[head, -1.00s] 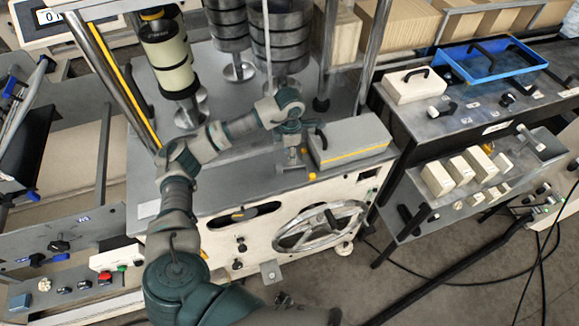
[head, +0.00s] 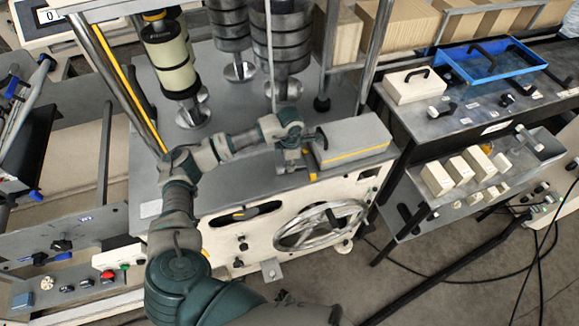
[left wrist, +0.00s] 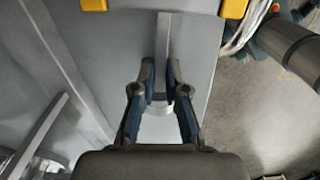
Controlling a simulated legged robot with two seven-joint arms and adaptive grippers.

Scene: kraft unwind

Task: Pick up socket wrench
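In the left wrist view a narrow grey metal bar (left wrist: 163,45), which looks like the socket wrench, lies on a grey surface and runs between my fingertips. A paler rounded part (left wrist: 159,107) shows below it, between the fingers. My left gripper (left wrist: 161,72) is open, one finger on each side of the bar, with a small gap between the tips; I cannot tell whether either touches it. In the head view my left gripper (head: 292,160) points down at the machine top's front edge, mostly hidden by its own wrist. The wrench cannot be made out there. My right gripper is not in view.
A grey box with a yellow stripe (head: 352,142) stands close to the right of my left gripper. A spoked handwheel (head: 320,227) is on the white front panel below. Dark stacked rolls (head: 283,45) stand behind. A bench with a blue tray (head: 490,60) is at the right.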

